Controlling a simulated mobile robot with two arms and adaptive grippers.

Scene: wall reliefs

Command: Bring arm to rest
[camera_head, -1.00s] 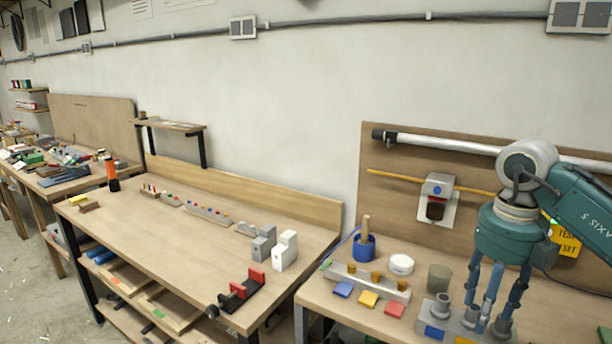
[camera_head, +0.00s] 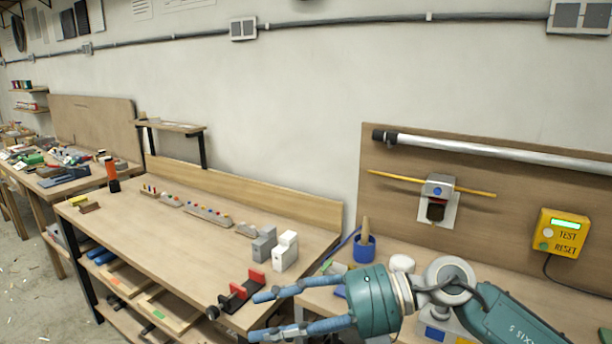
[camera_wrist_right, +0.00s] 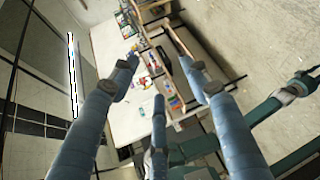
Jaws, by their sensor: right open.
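My right gripper (camera_head: 262,312) is teal with blue-grey fingers. In the head view it reaches in from the lower right and points left, with its fingers spread and nothing between them. It hangs in front of the gap between the two workbenches, near a black and red vise (camera_head: 238,292); I cannot tell its exact distance from it. In the right wrist view its open fingers (camera_wrist_right: 165,85) show, with benches and floor beyond them. My left gripper is not in view.
A wooden workbench (camera_head: 130,225) with grey and white blocks (camera_head: 286,251) stands at left. The right bench holds a blue pot (camera_head: 365,248) and a white round piece (camera_head: 402,263), partly behind my arm. A yellow test box (camera_head: 558,233) hangs on the board (camera_head: 400,150).

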